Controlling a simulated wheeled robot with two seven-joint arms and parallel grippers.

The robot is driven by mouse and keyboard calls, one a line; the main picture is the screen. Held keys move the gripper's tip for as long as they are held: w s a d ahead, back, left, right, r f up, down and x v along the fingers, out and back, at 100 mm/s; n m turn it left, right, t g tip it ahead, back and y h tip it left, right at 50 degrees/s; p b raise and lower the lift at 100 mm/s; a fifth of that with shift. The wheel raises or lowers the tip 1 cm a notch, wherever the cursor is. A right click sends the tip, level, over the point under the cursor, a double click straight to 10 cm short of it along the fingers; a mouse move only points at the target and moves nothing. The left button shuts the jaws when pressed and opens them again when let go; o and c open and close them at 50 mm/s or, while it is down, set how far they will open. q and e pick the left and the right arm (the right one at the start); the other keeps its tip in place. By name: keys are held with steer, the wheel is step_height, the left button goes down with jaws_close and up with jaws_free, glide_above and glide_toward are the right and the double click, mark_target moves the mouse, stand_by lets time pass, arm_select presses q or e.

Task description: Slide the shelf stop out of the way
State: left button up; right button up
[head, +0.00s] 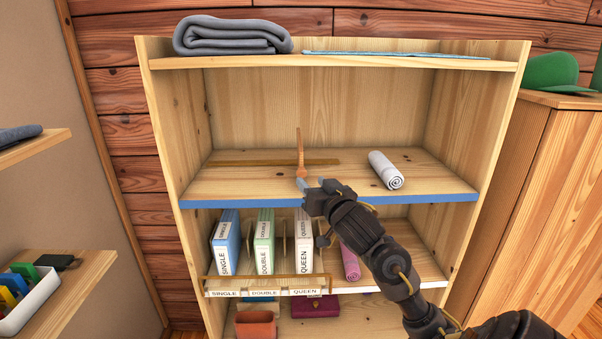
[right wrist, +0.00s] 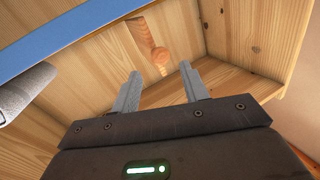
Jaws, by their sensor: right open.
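The shelf stop (head: 299,148) is a thin wooden upright with a round knob (head: 301,173) at its lower front, on the blue-edged middle shelf (head: 240,182). In the right wrist view the stop (right wrist: 140,36) and its knob (right wrist: 160,56) lie just beyond my fingertips, between their lines. My right gripper (head: 309,184) is open and empty at the shelf's front edge, close to the knob. Its two grey fingers (right wrist: 159,72) stand apart in the right wrist view. I cannot tell whether they touch the knob. My left gripper is not in view.
A dark strip (head: 240,163) runs along the shelf behind the stop. A rolled white towel (head: 385,170) lies to the right. A folded grey blanket (head: 232,36) lies on top.

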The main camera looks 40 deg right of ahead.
mark_target(303, 174)
steer(key=x, duration=0.7)
steer(key=shift+w+d+f+p, duration=0.1)
steer(key=shift+w+p, duration=0.2)
steer(key=shift+w, duration=0.05)
steer(key=shift+c, duration=0.3)
jaws_close()
